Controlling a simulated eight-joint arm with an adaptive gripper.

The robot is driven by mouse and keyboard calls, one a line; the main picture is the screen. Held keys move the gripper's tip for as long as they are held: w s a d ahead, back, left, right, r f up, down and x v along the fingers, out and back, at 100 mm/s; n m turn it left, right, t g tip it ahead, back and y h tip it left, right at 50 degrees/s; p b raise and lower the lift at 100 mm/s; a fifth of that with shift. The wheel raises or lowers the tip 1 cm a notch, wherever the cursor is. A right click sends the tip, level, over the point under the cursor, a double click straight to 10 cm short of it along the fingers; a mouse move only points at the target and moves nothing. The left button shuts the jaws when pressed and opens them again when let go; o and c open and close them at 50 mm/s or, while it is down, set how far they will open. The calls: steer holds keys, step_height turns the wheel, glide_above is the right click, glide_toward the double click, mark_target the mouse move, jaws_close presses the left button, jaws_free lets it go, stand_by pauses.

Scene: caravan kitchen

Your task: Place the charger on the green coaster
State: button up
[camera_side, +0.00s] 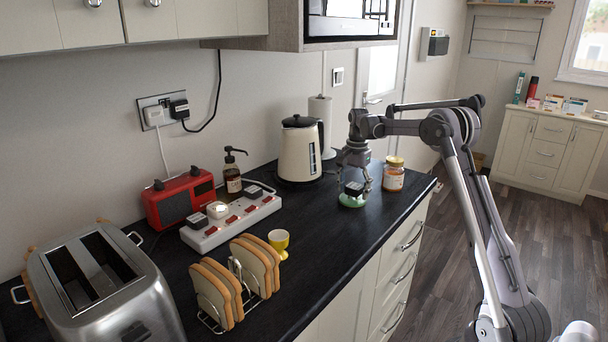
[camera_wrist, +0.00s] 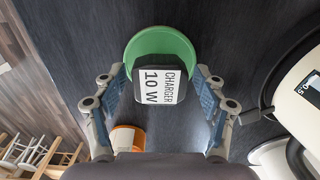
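The charger (camera_wrist: 160,85) is a dark block with a white label reading "CHARGER 10 W". In the side view the charger (camera_side: 354,188) sits on the round green coaster (camera_side: 351,201). In the wrist view the green coaster (camera_wrist: 160,36) shows its rim around the charger's far end; its near part is hidden by the charger. My gripper (camera_wrist: 161,72) is open, with one finger on each side of the charger and a narrow gap to it on both sides. In the side view my gripper (camera_side: 359,178) points down over the coaster.
A cream kettle (camera_side: 299,153) stands behind to the left. A white power strip (camera_side: 230,220), a yellow egg cup (camera_side: 279,242) and a toast rack (camera_side: 240,283) are further left. The front counter edge is near.

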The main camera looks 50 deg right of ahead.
mark_target(354, 185)
steer(key=shift+r, duration=0.1)
step_height(354, 185, up, 12)
steer(key=a+r+n+t, duration=0.1)
steer(key=a+r+n, duration=0.25)
steer(key=a, duration=0.75)
steer(key=s+a+n+t+h, duration=0.15)
steer(key=s+a+n, duration=0.4)
steer(key=a, duration=0.55)
steer(key=s+a+f+n+t+y, duration=0.1)
steer(key=s+a+f+n+t, duration=0.3)
steer(key=s+a+f+n, duration=0.5)
steer(key=s+a+f, duration=0.1)
steer(key=s+a, duration=0.2)
steer(key=a, duration=0.1)
steer(key=shift+a+t, duration=0.15)
steer(key=shift+t, duration=0.2)
